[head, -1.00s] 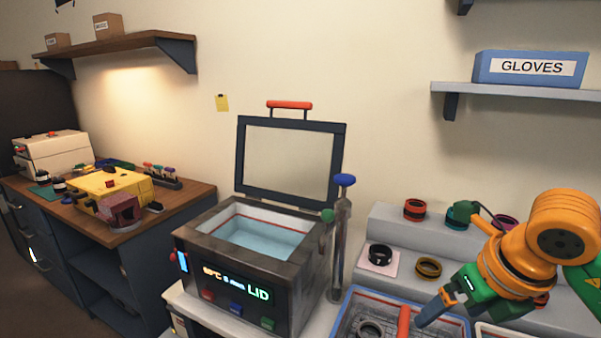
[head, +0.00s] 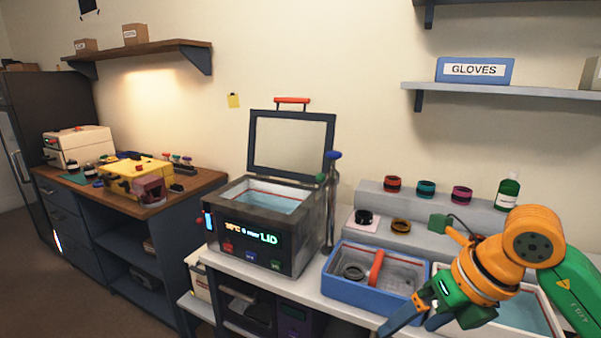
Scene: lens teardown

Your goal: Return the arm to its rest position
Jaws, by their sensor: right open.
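My right arm, orange and green, comes in from the right. My right gripper (head: 418,318) has blue fingers and is open and empty, low in front of the blue-rimmed tray (head: 343,287). Its fingers point down and left, and it partly hides the tray's front right corner and the white tray (head: 545,300) behind it. My left gripper is not in view.
An open-lidded bath (head: 265,228) stands left of the blue tray, which holds a dark ring (head: 354,272) and a red handle (head: 376,268). A stepped grey rack (head: 420,200) with coloured rings is behind. A wooden bench (head: 190,190) stands at left. Floor at lower left is clear.

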